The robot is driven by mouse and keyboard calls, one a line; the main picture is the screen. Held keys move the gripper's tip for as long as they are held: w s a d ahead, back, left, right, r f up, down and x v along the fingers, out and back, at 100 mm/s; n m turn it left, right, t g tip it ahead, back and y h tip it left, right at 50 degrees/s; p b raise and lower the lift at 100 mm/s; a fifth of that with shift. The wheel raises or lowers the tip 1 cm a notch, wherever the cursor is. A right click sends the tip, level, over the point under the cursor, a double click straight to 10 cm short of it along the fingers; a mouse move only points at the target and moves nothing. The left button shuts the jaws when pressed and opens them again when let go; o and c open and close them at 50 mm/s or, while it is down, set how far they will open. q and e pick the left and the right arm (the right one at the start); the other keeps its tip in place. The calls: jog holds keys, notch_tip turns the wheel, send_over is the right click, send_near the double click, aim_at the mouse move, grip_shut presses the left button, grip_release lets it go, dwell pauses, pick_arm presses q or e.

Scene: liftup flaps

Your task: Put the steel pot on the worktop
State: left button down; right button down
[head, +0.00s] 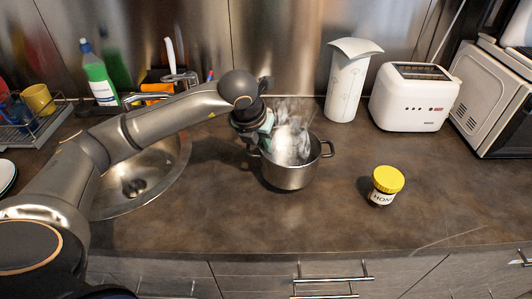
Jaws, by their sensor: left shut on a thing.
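The steel pot (291,174) is upright at the middle of the brown worktop (330,222), right of the sink. It has a dark handle on each side, and its inside is bright and shiny. My left gripper (254,143) is at the pot's left side, shut on the pot by its left rim or handle; the fingertips are partly hidden, so the exact grip is unclear. The pot's base looks at or very near the worktop; I cannot tell whether it touches. My right gripper is not in view.
A honey jar (384,187) with a yellow lid stands right of the pot. Behind are a white patterned container (347,85), a toaster (414,97) and a microwave (492,100). The sink (140,180) lies left, under my left arm. The front worktop is clear.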

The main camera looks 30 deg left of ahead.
pick_arm(q)
jog(key=shift+s+p+x, duration=0.2)
jog(key=shift+x, duration=0.7)
jog(key=shift+s+p+x, duration=0.15)
jog(key=shift+s+x, duration=0.05)
jog(key=shift+x, duration=0.7)
jog(key=shift+d+f, duration=0.1)
jog(key=shift+f, duration=0.2)
jog(key=c, duration=1)
grip_release()
jog(key=shift+s, duration=0.1)
jog(key=v, duration=1.2)
